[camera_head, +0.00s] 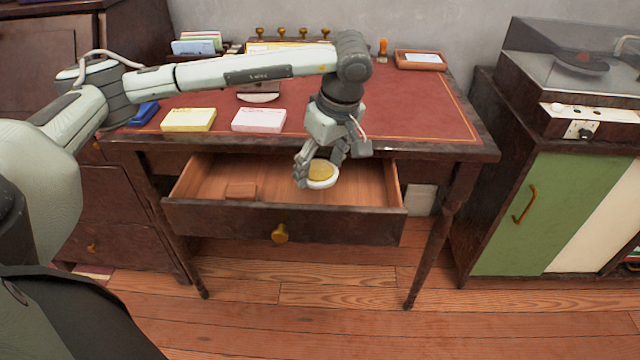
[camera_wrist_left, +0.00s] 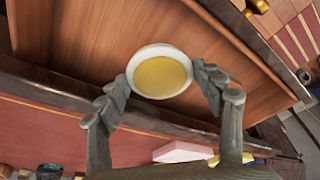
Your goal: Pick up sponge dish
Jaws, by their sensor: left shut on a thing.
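The sponge dish (camera_head: 321,182) is a small round white dish with a yellow sponge surface (camera_head: 320,170) inside. In the head view it is above the right part of the open desk drawer. My left gripper (camera_head: 318,168) reaches down from above and is shut on the dish. In the left wrist view the dish (camera_wrist_left: 160,72) sits between the two fingertips (camera_wrist_left: 161,82), which touch its rim on either side. I cannot tell whether the dish is clear of the drawer floor. My right gripper is not in view.
The drawer (camera_head: 190,218) is pulled out, with a small brown block (camera_head: 241,191) inside at left. Yellow (camera_head: 188,120) and pink (camera_head: 259,120) note pads lie on the red desktop (camera_head: 420,110). A green-doored cabinet (camera_head: 520,220) with a turntable stands at right.

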